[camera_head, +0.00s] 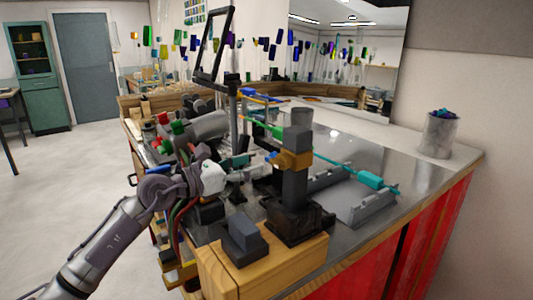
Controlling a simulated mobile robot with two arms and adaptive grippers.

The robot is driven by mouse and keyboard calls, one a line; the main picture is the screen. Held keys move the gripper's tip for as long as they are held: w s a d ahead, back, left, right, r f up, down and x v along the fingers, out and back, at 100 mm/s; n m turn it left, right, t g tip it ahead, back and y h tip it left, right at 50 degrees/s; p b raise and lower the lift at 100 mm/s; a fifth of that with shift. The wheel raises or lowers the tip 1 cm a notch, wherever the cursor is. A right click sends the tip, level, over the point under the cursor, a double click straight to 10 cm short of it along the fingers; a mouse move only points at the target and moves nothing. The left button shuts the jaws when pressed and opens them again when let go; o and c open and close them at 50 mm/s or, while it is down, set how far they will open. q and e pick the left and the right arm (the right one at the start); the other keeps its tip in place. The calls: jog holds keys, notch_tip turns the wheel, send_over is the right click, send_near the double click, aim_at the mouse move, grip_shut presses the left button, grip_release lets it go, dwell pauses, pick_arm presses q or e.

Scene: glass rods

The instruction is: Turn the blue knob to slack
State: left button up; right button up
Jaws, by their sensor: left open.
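My left gripper (250,165) reaches in from the left and points right, toward a dark upright post (294,190) with an orange-brown collar (292,160). It is open. A small blue part (273,156) shows on the collar's left side, close to the fingertips. It may be the blue knob, but it is too small to tell its setting. I cannot tell whether the fingers touch it. Another blue piece (180,169) lies behind my left arm. My right gripper is not in view.
A teal and green rod (325,160) runs behind the post, above a grey tray (365,205). A wooden block (265,265) sits at the bench's front. A grey torch-like body (208,125) with red and green knobs stands behind my arm. A cup (438,135) stands at right.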

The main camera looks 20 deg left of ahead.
aim_at(267, 161)
pick_arm(q)
jog(key=shift+p+x, duration=0.5)
jog(key=shift+x, duration=2.25)
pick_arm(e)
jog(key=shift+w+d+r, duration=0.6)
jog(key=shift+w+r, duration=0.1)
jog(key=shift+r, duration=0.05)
pick_arm(q)
jog(key=c, duration=1.1)
jog(key=shift+o, duration=0.2)
jog(key=shift+r+n+p, duration=0.15)
jog(key=shift+n+p, duration=0.25)
jog(key=shift+p, duration=0.25)
jog(key=n+p, duration=1.2)
jog(key=p, duration=0.2)
jog(key=shift+w+a, duration=0.1)
jog(key=shift+a, duration=0.1)
jog(key=n+p, duration=0.3)
jog(key=shift+f+n+p, duration=0.35)
jog(key=shift+n+p, duration=0.4)
jog(key=shift+n, duration=0.35)
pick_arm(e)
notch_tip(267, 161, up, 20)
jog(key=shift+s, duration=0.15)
